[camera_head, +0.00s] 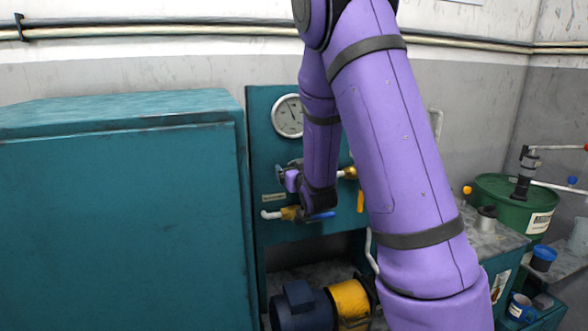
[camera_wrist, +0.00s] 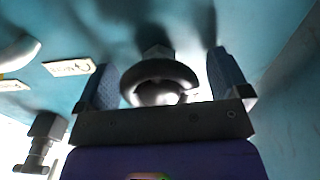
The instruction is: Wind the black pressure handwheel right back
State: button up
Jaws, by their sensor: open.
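The black handwheel (camera_wrist: 160,78) shows in the wrist view as a dark rounded ring on a short stem at the teal panel (camera_wrist: 190,22). My gripper (camera_wrist: 162,62) is open, with one blue-grey finger on each side of the handwheel. A narrow gap shows between the wheel and each finger, and I cannot tell whether either touches it. In the head view my gripper (camera_head: 287,175) is at the panel (camera_head: 262,140), below the round pressure gauge (camera_head: 288,115). My wrist and gripper hide most of the handwheel there.
Below my gripper is a brass valve (camera_head: 291,213) with a blue lever (camera_head: 320,216). A yellow lever (camera_head: 360,201) hangs to the right. A large teal cabinet (camera_head: 120,220) stands close on the left. A blue motor (camera_head: 300,306) sits below, and a green drum (camera_head: 515,205) stands right.

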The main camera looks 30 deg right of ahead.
jog(key=c, duration=0.9)
jog(key=shift+n, duration=0.4)
jog(key=n, duration=0.6)
jog(key=shift+n, duration=0.3)
jog(key=n, duration=0.3)
jog(key=shift+f+n, duration=0.1)
jog(key=shift+n, duration=2)
